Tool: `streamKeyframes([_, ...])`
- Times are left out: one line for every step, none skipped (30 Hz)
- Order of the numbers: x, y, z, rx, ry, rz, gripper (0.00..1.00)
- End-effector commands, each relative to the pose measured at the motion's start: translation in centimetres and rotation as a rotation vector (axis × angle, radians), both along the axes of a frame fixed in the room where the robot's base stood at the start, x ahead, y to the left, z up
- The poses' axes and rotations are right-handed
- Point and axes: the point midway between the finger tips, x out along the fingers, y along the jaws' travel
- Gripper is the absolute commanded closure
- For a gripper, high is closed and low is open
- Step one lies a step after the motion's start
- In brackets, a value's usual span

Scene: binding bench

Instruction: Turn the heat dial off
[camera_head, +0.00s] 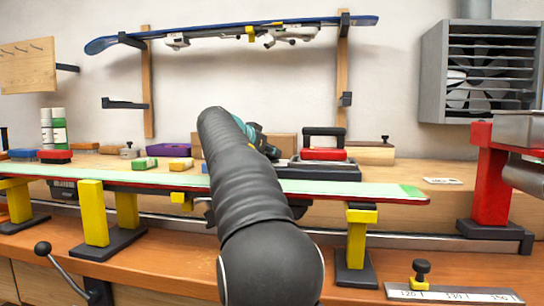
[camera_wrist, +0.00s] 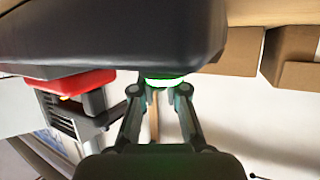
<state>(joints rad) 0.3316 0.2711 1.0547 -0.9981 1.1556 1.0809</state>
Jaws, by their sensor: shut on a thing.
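The heat dial (camera_wrist: 165,80) shows in the wrist view as a pale round piece with a glowing green edge, against a dark base (camera_wrist: 110,35). My gripper (camera_wrist: 160,92) is shut on the dial, with a finger on each side. The dial's pointer and setting cannot be read. In the head view, the red iron (camera_head: 323,154) with a black handle sits on the dark base (camera_head: 330,173). The iron also shows upside down in the wrist view (camera_wrist: 72,82). My gripper (camera_head: 262,143) is left of the iron there, partly behind my arm, which hides the dial.
A long ski or board (camera_head: 375,190) lies across yellow supports in front. Wax blocks (camera_head: 168,150), bottles (camera_head: 59,130) and cardboard boxes (camera_wrist: 295,60) stand around the base. A red clamp post (camera_head: 490,180) is at right, below a fan (camera_head: 478,75).

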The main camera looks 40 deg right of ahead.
Motion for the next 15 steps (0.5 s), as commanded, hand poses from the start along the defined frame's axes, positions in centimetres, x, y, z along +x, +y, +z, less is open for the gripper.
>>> streamKeyframes([-0.19, -0.02, -0.16, -0.001, -0.004, 0.028, 1.0])
streamKeyframes([-0.19, -0.06, -0.16, -0.002, -0.004, 0.048, 1.0])
streamKeyframes([-0.22, -0.07, -0.15, -0.002, -0.005, 0.078, 1.0])
streamKeyframes([-0.26, -0.08, -0.12, -0.003, -0.005, 0.102, 1.0])
streamKeyframes([-0.25, -0.07, -0.13, -0.002, -0.005, 0.127, 1.0])
streamKeyframes([-0.26, -0.09, -0.08, -0.002, -0.005, 0.163, 1.0])
streamKeyframes([-0.29, -0.1, -0.02, -0.002, -0.006, 0.19, 1.0])
streamKeyframes([-0.28, -0.12, -0.01, -0.003, -0.004, 0.217, 1.0])
streamKeyframes([-0.27, -0.11, 0.09, -0.001, -0.006, 0.255, 1.0])
streamKeyframes([-0.3, -0.12, 0.16, -0.003, -0.005, 0.281, 1.0])
streamKeyframes([-0.26, -0.13, 0.19, -0.003, -0.004, 0.306, 1.0])
streamKeyframes([-0.21, -0.11, 0.25, -0.002, -0.004, 0.337, 1.0])
streamKeyframes([-0.23, -0.12, 0.28, -0.002, -0.004, 0.358, 1.0])
streamKeyframes([-0.25, -0.13, 0.33, -0.002, -0.004, 0.379, 1.0])
streamKeyframes([-0.2, -0.11, 0.34, -0.002, -0.004, 0.405, 1.0])
